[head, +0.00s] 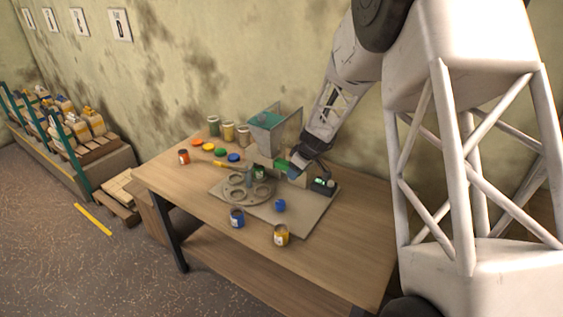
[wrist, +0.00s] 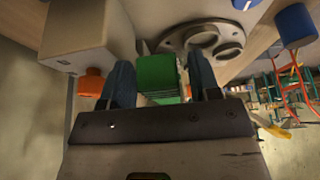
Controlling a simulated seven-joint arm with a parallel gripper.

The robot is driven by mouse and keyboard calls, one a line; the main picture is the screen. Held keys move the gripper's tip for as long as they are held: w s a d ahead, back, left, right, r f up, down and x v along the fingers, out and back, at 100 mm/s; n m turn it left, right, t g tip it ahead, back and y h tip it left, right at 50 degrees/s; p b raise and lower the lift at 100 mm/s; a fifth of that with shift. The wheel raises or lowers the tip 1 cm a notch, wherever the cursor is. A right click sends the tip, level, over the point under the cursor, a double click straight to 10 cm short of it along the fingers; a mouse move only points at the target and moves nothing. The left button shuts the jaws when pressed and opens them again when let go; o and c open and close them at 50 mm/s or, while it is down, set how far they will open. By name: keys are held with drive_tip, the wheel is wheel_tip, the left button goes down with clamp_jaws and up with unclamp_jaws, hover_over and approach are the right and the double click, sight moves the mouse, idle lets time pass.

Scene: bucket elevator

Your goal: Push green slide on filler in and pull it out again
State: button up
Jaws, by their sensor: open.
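The filler (head: 268,130) stands at the back of the base plate on the table, with a clear hopper on top. Its green slide (head: 281,165) sticks out at the side by my gripper (head: 296,160). In the wrist view the green slide (wrist: 157,76) lies between the two dark blue fingers of my gripper (wrist: 160,84). The fingers are open; a small gap shows on the right of the slide, and the left finger is close against it or touching. The far end of the slide is hidden.
A round turntable (head: 237,196) with holes sits left of the filler. A blue jar (head: 237,218), a yellow jar (head: 281,236) and a blue cap (head: 279,205) stand toward the front. An orange knob (wrist: 91,82) shows beside the left finger. Several jars and lids lie at the back left.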

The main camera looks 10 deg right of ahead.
drive_tip(key=shift+r, duration=0.1)
drive_tip(key=shift+v, duration=2.9)
wheel_tip(320, 180, up, 6)
drive_tip(key=shift+f, duration=0.1)
